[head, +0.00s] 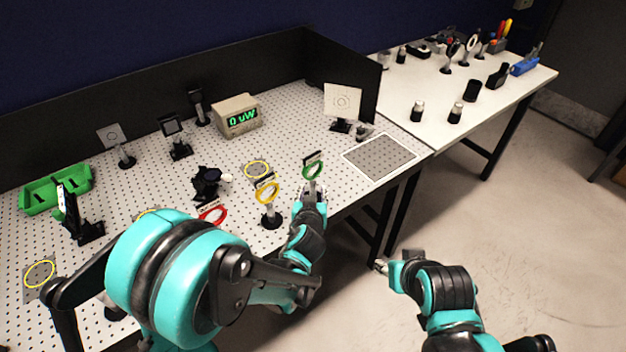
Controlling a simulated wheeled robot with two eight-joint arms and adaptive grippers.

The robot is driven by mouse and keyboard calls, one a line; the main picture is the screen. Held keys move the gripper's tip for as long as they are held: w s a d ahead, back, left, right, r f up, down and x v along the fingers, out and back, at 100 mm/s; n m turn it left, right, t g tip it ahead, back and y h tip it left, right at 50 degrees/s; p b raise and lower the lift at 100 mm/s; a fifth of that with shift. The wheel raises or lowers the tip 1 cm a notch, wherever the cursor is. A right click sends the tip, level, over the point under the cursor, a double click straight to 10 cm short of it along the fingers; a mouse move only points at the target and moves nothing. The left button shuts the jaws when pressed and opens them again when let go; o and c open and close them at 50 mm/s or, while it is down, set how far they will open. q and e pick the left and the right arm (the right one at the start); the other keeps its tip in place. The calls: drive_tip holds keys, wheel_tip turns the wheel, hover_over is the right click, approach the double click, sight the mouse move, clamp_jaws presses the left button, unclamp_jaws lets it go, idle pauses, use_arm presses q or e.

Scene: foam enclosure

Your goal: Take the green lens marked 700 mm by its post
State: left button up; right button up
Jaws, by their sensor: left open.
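The green-ringed lens (313,169) stands upright on the perforated board near its front edge, with a dark label on top too small to read. My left gripper (311,195) is open just below the ring, at the lens's post. The post is mostly hidden by the gripper, and I cannot tell whether the fingers touch it. A yellow-ringed lens (268,192) stands on its post just left of the gripper. A red-ringed lens (213,214) is farther left, partly hidden by my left arm. My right gripper (384,265) is off the board, over the floor; its finger state is unclear.
A grey marked rectangle (380,158) on the board is clear. A white screen (342,101) stands behind it. A power meter (238,116) reads 0 uW. A green bin (56,188) is at left. A white side table (450,92) holds several small parts.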

use_arm(q)
drive_tip(key=x, duration=0.2)
drive_tip(key=shift+w+f, duration=0.15)
drive_tip(key=shift+w, duration=0.1)
drive_tip(key=shift+s, duration=0.1)
drive_tip(key=c, duration=0.3)
clamp_jaws()
